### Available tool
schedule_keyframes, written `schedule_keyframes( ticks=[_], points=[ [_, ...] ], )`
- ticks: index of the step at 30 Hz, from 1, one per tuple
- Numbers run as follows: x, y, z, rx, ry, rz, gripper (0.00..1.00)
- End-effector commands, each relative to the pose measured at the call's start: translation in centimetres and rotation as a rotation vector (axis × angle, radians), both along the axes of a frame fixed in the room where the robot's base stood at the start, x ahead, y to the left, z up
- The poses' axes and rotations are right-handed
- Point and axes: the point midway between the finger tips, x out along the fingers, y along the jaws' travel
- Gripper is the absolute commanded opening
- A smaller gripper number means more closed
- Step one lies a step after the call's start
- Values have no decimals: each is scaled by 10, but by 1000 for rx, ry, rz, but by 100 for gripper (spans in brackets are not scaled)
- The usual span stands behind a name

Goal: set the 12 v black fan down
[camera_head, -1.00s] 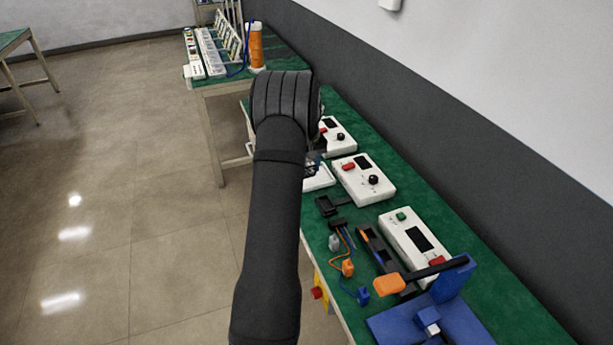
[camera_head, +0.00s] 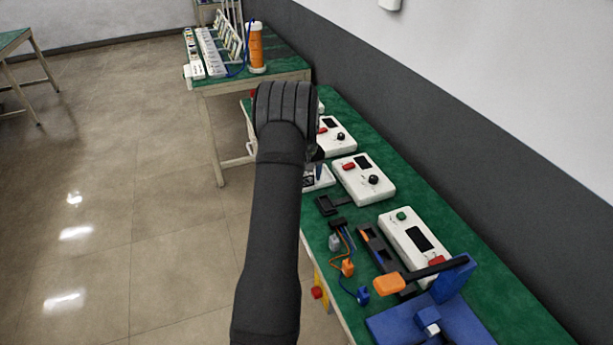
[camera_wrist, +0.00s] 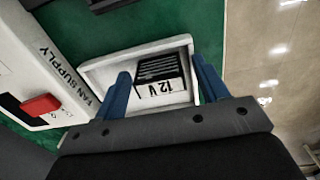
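The black fan (camera_wrist: 160,72) shows in the wrist view, with dark ribs and a white label reading "12 V". It appears to sit inside a shallow white tray (camera_wrist: 110,72). My gripper (camera_wrist: 161,72) has two blue fingers, one on each side of the fan. A narrow gap shows between each finger and the fan, so the gripper looks open. In the head view my arm hides most of the gripper, and part of the white tray (camera_head: 322,179) shows just right of it. The fan cannot be made out clearly there.
A white box marked "FAN SUPPLY" (camera_wrist: 40,62) with a red switch stands beside the tray. Another white instrument (camera_head: 364,178), a black holder (camera_head: 327,205), wired connectors (camera_head: 347,267) and a blue stand (camera_head: 455,285) are on the green bench. The floor lies past the bench edge.

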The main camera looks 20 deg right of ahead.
Motion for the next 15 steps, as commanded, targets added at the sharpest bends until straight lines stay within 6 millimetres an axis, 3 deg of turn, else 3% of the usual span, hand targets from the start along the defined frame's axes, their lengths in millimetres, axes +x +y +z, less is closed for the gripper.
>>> schedule_keyframes(
  ticks=[8,15],
  points=[
    [0,0,3,-1,-1,0,67],
    [1,0,39,-3,-5,0,67]
  ],
)
